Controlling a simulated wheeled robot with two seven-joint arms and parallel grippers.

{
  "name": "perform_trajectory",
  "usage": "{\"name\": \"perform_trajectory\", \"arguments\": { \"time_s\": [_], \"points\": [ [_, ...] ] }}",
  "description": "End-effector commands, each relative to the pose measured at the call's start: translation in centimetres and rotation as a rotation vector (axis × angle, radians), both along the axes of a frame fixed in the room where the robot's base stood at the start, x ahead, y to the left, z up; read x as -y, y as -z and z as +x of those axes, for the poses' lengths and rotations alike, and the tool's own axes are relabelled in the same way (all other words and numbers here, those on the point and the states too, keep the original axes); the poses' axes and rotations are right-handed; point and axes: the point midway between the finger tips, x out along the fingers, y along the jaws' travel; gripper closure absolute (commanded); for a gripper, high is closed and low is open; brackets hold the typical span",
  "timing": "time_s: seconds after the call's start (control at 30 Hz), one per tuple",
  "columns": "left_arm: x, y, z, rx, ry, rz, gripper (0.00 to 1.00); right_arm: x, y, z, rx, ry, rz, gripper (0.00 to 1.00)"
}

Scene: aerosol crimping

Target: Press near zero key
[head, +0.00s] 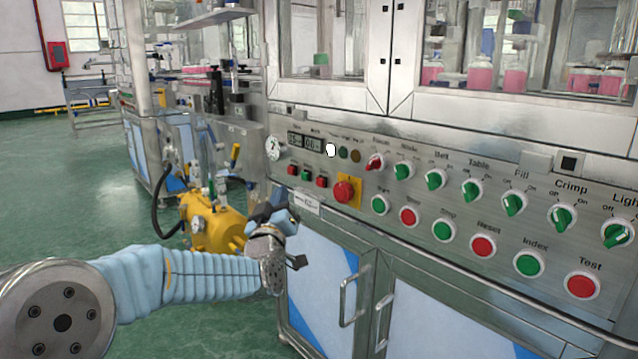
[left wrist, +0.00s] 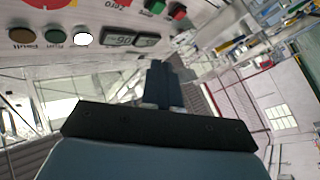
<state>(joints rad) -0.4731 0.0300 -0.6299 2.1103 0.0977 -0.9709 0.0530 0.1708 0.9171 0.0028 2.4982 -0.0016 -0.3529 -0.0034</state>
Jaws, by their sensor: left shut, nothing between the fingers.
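Below two small digital displays (head: 304,142) on the steel control panel is a row of small keys: a red key (head: 293,170), a green key (head: 306,175) and another red key (head: 321,182). Their labels are too small to read in the head view. In the left wrist view, a green key (left wrist: 155,6) and a red key (left wrist: 178,12) show at the top edge, with a "Zero" label beside them. My left gripper (head: 284,200) is shut and empty, just below and left of these keys, apart from them as far as I can see. Its fingers (left wrist: 160,78) show in the left wrist view. My right gripper is out of view.
A red emergency knob (head: 344,191) on a yellow plate sits right of the keys. Green and red selectors and buttons (head: 409,216) fill the panel further right. A round gauge (head: 274,148) is at the left. Cabinet door handles (head: 350,296) stick out below. A yellow tank (head: 212,222) stands behind my left arm.

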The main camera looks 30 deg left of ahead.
Motion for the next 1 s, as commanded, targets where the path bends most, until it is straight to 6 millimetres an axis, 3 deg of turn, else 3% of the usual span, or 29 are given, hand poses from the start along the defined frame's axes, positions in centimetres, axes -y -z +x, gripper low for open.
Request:
{"name": "perform_trajectory", "arguments": {
  "time_s": [0.33,0.5,1.0],
  "points": [
    [2.0,0.0,4.6,-0.002,0.001,0.003,1.0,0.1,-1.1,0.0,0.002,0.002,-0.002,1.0],
    [2.5,0.1,6.1,0.0,0.0,0.001,1.0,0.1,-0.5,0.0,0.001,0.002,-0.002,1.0],
    [2.9,0.1,6.9,-0.001,0.0,0.0,1.0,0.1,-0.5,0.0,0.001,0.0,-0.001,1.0]
  ]
}}
